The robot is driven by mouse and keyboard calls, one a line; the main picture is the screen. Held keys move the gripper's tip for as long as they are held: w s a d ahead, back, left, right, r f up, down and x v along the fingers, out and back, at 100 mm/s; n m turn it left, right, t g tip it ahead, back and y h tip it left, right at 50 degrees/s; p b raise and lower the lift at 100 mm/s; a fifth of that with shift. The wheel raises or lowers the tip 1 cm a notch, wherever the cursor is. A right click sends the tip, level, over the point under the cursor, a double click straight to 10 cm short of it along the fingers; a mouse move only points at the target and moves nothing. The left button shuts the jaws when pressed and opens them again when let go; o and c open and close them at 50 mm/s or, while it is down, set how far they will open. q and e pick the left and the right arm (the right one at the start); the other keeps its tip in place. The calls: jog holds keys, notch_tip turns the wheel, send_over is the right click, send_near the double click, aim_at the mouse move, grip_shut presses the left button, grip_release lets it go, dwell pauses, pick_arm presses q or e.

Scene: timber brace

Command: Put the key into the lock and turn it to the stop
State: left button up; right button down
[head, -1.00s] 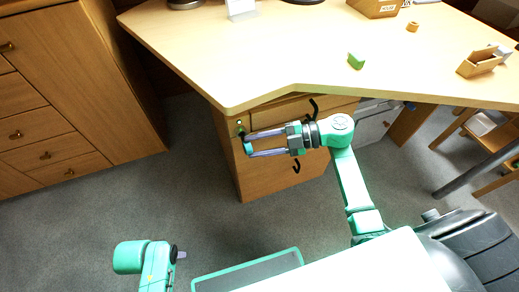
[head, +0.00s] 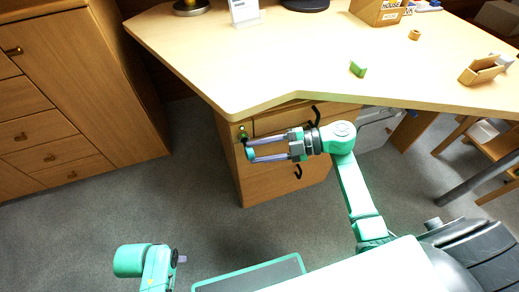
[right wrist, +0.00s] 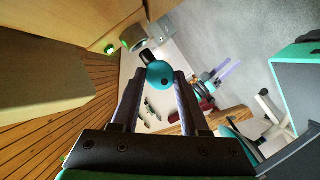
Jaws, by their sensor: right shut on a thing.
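My right gripper (head: 250,150) is in front of the left edge of the drawer cabinet under the desk. It is shut on the key, whose round teal head (right wrist: 160,75) sits between the fingertips in the right wrist view. A dark part of the key points away from the gripper, toward a grey round fitting (right wrist: 134,37) that looks like the lock. I cannot tell whether the key's tip is inside it. In the head view the lock area (head: 242,130) shows a small green spot. My left gripper (head: 180,258) is low at the left, far from the cabinet; its fingers barely show.
The desk top (head: 290,60) overhangs the drawer cabinet (head: 262,185), just above my right gripper. Dark drawer handles (head: 298,172) stick out near it. The floor left of the cabinet is clear.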

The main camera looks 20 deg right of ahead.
jog(key=shift+w, duration=0.75)
dwell(0.4)
dwell(0.4)
dwell(0.6)
jog(key=shift+p, duration=0.35)
jog(key=shift+w+a, duration=0.1)
jog(key=shift+w, duration=0.2)
